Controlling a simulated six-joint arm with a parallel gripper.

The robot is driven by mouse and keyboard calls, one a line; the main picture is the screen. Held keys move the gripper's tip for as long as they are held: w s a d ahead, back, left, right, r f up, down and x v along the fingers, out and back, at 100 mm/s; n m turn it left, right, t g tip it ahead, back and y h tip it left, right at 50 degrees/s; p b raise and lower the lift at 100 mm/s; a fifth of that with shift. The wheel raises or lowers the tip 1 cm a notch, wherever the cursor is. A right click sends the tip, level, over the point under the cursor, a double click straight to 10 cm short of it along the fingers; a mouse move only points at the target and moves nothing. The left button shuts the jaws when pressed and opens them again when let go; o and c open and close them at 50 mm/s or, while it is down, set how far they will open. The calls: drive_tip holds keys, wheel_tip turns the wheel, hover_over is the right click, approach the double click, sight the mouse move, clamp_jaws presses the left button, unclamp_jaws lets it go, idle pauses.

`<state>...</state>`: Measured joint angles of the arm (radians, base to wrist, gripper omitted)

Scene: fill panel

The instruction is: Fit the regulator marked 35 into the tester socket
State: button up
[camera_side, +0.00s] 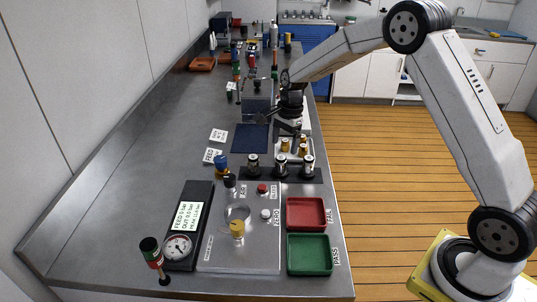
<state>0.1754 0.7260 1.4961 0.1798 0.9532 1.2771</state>
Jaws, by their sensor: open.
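The tester (215,255) is a metal panel in the foreground, with a round ring-shaped fitting (237,212) that looks like its socket, and a yellow knob in front of it. Brass-topped pieces (285,145) stand on a pale tray (281,156) behind the rack. Number marks are too small to read, so I cannot tell which is 35. My gripper (287,127) is open, above and behind the pale tray, apart from the rack; its fingertips are hard to make out.
A red FAIL tray (291,227) and a green PASS tray (292,269) lie right of the tester. A gauge with display (187,216) stands left. A blue-topped fitting (221,167) stands behind. A dark blue mat (236,140) lies beyond.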

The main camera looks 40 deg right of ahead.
sight(282, 157)
drive_tip(key=shift+w+a+f, duration=0.1)
drive_tip(key=shift+a+f, duration=0.1)
drive_tip(key=shift+f, duration=1.1)
drive_tip(key=shift+s+a+f, duration=0.1)
drive_tip(key=shift+a+f, duration=0.1)
drive_tip(key=shift+f, duration=1.1)
drive_tip(key=shift+w+a+f, duration=0.1)
drive_tip(key=shift+a+f, duration=0.1)
drive_tip(key=shift+f, duration=1.1)
clamp_jaws()
